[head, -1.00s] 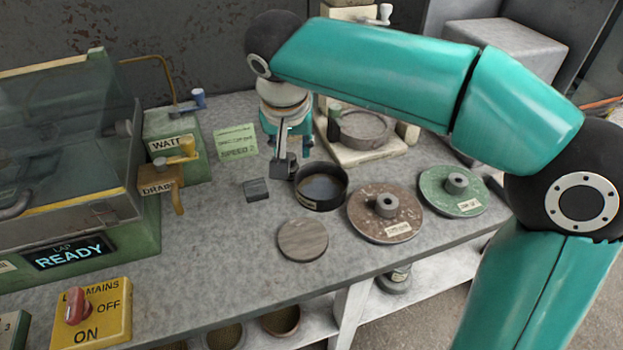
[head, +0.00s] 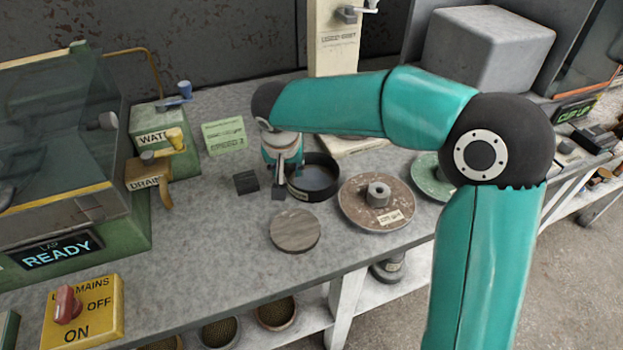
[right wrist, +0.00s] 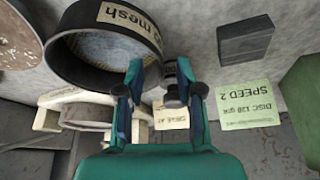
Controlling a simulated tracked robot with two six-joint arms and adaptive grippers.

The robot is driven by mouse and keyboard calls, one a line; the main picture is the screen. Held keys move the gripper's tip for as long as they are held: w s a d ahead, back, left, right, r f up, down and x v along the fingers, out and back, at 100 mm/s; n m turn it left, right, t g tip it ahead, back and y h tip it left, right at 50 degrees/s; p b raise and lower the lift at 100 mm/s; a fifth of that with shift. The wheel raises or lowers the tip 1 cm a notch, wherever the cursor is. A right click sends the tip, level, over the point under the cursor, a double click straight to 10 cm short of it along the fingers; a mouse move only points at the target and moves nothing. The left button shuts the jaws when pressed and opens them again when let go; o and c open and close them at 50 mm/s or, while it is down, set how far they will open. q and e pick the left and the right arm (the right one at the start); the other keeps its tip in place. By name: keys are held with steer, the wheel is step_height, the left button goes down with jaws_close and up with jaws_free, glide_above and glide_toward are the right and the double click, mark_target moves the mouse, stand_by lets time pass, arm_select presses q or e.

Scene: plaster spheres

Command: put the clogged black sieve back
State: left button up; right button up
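The black sieve (head: 327,186) stands upright on the grey bench, with a dull bluish-grey mesh inside. In the right wrist view the sieve (right wrist: 85,65) is large at upper left, its pale label ending in "mesh". My right gripper (head: 279,190) is at the sieve's left edge in the head view and covers part of its rim. In the right wrist view my right gripper (right wrist: 163,80) has its fingers apart. One fingertip overlaps the sieve's wall and the other is clear of it; I cannot tell whether they touch. My left gripper is not in view.
A small dark block (head: 246,182) lies left of the sieve. A grey-brown round disc (head: 295,230) and a brown disc with a hub (head: 376,218) lie in front and right. A shelf below holds round sieves (head: 276,312). Free bench (head: 205,240) lies left.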

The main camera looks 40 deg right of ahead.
steer(key=shift+x, duration=1.15)
jaws_close()
steer(key=shift+r, duration=0.15)
